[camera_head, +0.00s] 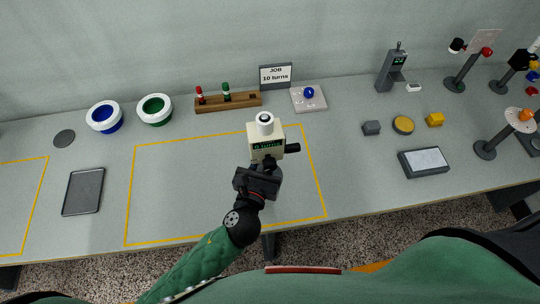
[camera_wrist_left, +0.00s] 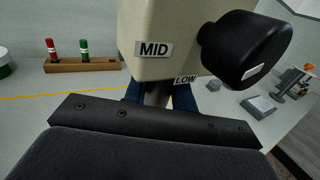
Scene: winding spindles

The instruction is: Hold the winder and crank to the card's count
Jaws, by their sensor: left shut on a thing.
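The winder (camera_head: 260,143) is a cream box with a white and dark round top, a small green display and a black crank handle (camera_head: 292,148) on its right side. The display seems to read "0 turns", but it is small. My left gripper (camera_head: 263,166) is shut on the winder's lower part, above the yellow-outlined area. In the left wrist view the winder body (camera_wrist_left: 160,25) carries "MID" and "LOW" labels, and the black handle (camera_wrist_left: 245,45) sticks out right. The job card (camera_head: 275,76) behind reads "JOB 10 turns". My right gripper is not in view.
Blue (camera_head: 105,117) and green (camera_head: 154,109) bowls stand left. Blocks, a grey tablet (camera_head: 424,162) and stands fill the right.

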